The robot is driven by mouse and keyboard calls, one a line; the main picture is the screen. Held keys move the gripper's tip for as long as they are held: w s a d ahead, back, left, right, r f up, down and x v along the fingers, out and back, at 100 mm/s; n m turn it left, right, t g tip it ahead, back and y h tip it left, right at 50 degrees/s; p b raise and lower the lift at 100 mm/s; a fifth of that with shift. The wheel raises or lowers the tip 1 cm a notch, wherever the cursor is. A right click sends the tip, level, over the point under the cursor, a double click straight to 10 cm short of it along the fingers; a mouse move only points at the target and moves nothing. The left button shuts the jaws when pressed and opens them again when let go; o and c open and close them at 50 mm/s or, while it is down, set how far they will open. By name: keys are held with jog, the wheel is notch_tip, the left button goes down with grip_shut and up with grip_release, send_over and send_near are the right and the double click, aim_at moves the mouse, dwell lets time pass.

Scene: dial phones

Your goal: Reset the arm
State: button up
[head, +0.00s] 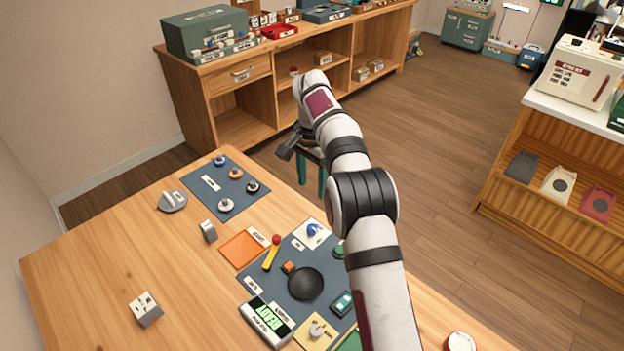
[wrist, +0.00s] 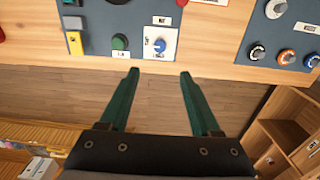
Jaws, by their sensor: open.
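My arm reaches across the wooden table (head: 95,255) in the head view. My gripper (head: 312,183) hangs past the table's far edge, with its green fingers pointing down. In the wrist view my gripper (wrist: 159,72) is open, its two fingers wide apart with nothing between them. The floor shows between and below the fingers. The fingertips appear just short of the table edge and the grey control panel (wrist: 100,45). A white plate with a blue knob (wrist: 159,45) appears just beyond the fingertips in that view.
The control panel (head: 268,283) holds a black disc, a red-tipped lever and buttons. A second panel with several knobs (head: 238,186) lies farther left. A grey cube (head: 146,309) and an orange square (head: 243,249) are on the table. A wooden shelf unit (head: 235,125) stands behind.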

jog(key=shift+r, duration=0.45)
jog(key=s+d+r+n, duration=0.1)
jog(key=s+d+r, duration=0.1)
jog(key=s+r, duration=0.45)
jog(key=s+d+r+n, duration=0.15)
jog(key=s+r, duration=0.25)
jog(key=s, duration=0.5)
jog(key=s+d+f+y, duration=0.1)
jog(key=s+f, duration=0.2)
jog(key=s, duration=1)
jog(key=s+d+f, duration=0.1)
jog(key=s+f, duration=0.2)
jog(key=s, duration=0.9)
jog(key=shift+s+n+y, duration=0.35)
jog(key=shift+n+y, duration=0.05)
jog(key=shift+n, duration=0.05)
jog(key=shift+f, duration=0.1)
jog(key=shift+w, duration=0.1)
